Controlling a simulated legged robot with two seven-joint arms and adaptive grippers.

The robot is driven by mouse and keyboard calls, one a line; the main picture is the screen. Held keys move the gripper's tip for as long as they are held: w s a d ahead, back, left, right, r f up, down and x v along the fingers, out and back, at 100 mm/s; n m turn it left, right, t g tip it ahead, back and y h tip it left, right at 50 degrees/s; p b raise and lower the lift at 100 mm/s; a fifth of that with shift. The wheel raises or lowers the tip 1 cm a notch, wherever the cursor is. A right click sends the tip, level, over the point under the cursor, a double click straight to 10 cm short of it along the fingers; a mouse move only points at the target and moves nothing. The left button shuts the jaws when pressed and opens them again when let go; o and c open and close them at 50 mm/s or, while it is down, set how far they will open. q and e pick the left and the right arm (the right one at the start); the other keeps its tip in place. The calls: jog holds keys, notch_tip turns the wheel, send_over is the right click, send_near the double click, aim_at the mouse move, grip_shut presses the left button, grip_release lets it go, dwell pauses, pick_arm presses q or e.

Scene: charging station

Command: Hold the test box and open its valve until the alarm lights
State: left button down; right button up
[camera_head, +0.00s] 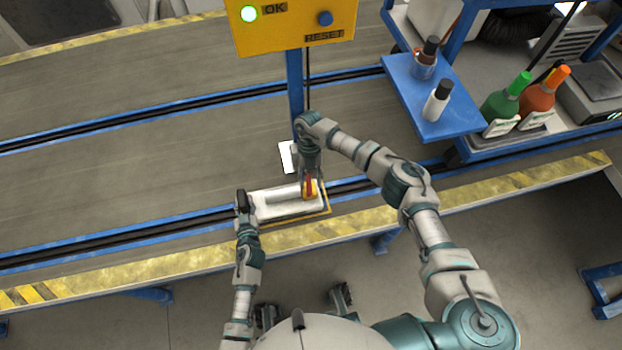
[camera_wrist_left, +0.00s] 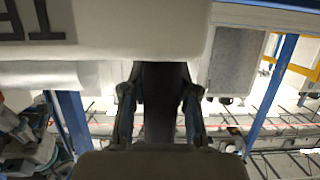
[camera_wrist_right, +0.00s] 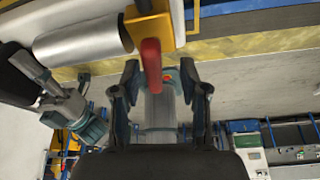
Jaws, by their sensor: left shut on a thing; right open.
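The test box (camera_head: 275,207) is a white box lying on the bench, with a silver cylinder (camera_wrist_right: 85,42) along it. Its valve has a yellow block (camera_wrist_right: 150,24) and a red lever (camera_wrist_right: 151,66); the lever also shows in the head view (camera_head: 309,187). My left gripper (camera_head: 243,202) is at the box's left end, shut on its dark handle (camera_wrist_left: 165,95). My right gripper (camera_wrist_right: 160,85) is open above the valve, its fingers on either side of the red lever's end; contact is not clear.
The panel stands on a blue post (camera_head: 295,85) behind the box, with a blue RESET button (camera_head: 325,18). A blue shelf (camera_head: 425,95) at right holds bottles. A yellow striped edge (camera_head: 150,246) runs along the bench front. The bench left of the box is clear.

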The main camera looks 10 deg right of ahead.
jog(key=v, duration=0.7)
jog(key=shift+w+r, duration=0.1)
jog(key=shift+r, duration=0.1)
dwell(0.6)
jog(key=o, duration=1.1)
jog(key=shift+c, duration=0.2)
jog(key=shift+d+n, duration=0.4)
jog(key=shift+d, duration=0.15)
jog(key=n+t, duration=0.5)
jog(key=n, duration=1.2)
send_near(309, 183)
jog(key=shift+h, duration=0.4)
jog(key=f, duration=0.9)
jog(key=shift+w+a+f, duration=0.1)
jog(key=shift+a, duration=0.25)
